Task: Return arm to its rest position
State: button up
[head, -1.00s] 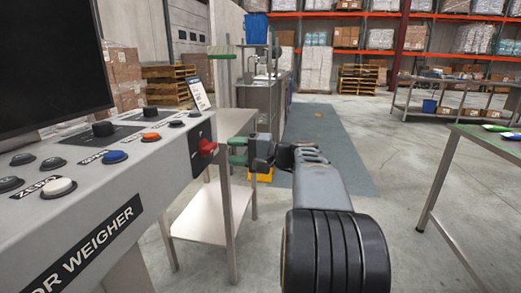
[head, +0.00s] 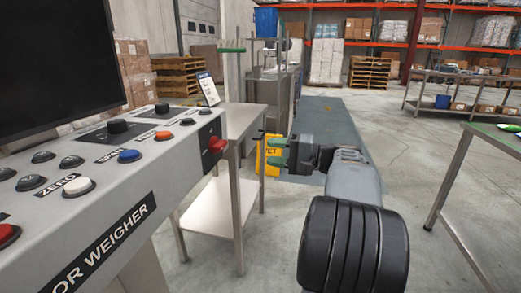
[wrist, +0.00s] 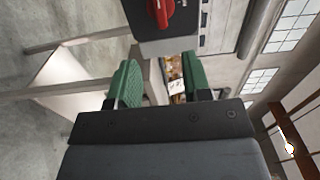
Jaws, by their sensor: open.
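My gripper (head: 277,153) has green fingers and is open and empty. In the head view it points left, held in the air to the right of the weigher console (head: 100,235). In the wrist view my gripper (wrist: 160,82) shows its two green fingers apart with nothing between them. The red rotary switch (head: 217,145) on the console's end face is left of the fingers and apart from them. The red switch also shows at the top of the wrist view (wrist: 160,12).
A steel side table (head: 235,117) with a lower shelf stands beside the console. A yellow floor sign (head: 270,160) stands behind my gripper. A green-topped table (head: 497,135) is at the right. Open floor (head: 405,150) lies between my arm and that table.

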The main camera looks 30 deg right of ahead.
jog(key=s+a+r+n+g+h+p, duration=0.1)
jog(key=s+a+r+g+h+p, duration=0.2)
jog(key=a+p, duration=0.6)
jog(key=a+r+n+g+h+p, duration=0.1)
jog(key=a+r+n+g+p, duration=0.1)
jog(key=a+g+p, duration=0.55)
jog(key=s+a+r+n+h+p, duration=0.3)
jog(key=s+r+n+h+p, duration=0.3)
jog(key=p, duration=1.1)
jog(key=shift+s+a+r+n+t+h, duration=0.3)
jog(key=shift+s+a+r+t+h, duration=0.15)
jog(key=shift+s+h, duration=0.65)
